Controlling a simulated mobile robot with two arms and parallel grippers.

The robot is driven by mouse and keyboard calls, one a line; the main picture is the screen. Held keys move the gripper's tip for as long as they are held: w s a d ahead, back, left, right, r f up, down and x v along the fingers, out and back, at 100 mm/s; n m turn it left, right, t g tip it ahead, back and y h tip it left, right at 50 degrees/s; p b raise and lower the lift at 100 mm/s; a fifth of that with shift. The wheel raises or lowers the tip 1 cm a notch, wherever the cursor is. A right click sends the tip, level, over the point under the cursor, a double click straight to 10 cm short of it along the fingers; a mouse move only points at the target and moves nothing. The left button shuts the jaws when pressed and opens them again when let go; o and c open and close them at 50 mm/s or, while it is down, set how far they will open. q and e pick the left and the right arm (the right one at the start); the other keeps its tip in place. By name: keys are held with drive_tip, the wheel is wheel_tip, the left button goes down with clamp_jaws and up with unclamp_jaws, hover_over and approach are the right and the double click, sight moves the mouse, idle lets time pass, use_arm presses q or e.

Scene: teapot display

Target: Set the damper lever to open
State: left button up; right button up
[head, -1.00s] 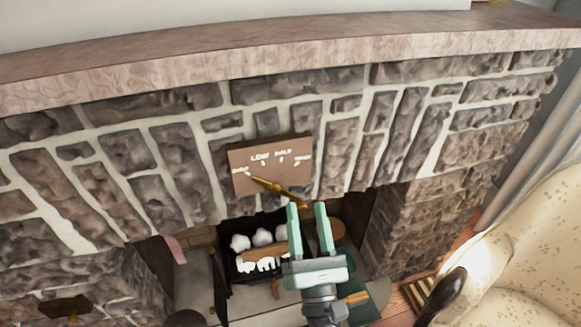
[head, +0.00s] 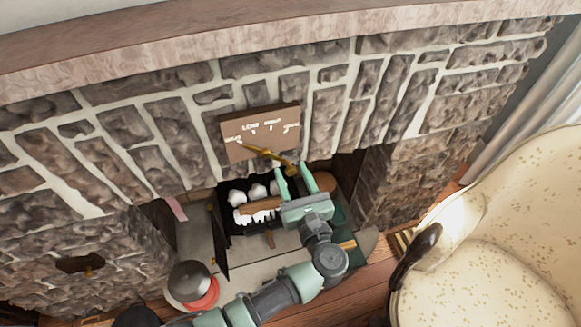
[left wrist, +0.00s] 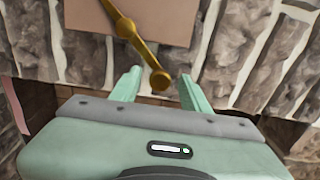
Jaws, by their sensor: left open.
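The brass damper lever (head: 268,154) is mounted on a brown plate (head: 262,133) with white lettering, on the stone front above the firebox. In the head view its pointed end is at the plate's left and its knob end hangs down to the right. My left gripper (head: 293,169) is open, with its fingertips around or just in front of the knob end. In the left wrist view the lever (left wrist: 133,36) comes down from the top, and its knob is between the fingertips (left wrist: 160,82). I cannot tell whether they touch. My right gripper is not in view.
The firebox below holds a grate with white lumps and a log (head: 262,205). A cream spotted armchair (head: 490,240) stands at right. A grey and red round object (head: 192,285) is at lower left.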

use_arm(q)
drive_tip(key=shift+w+a, duration=0.2)
drive_tip(key=shift+w, duration=0.5)
clamp_jaws()
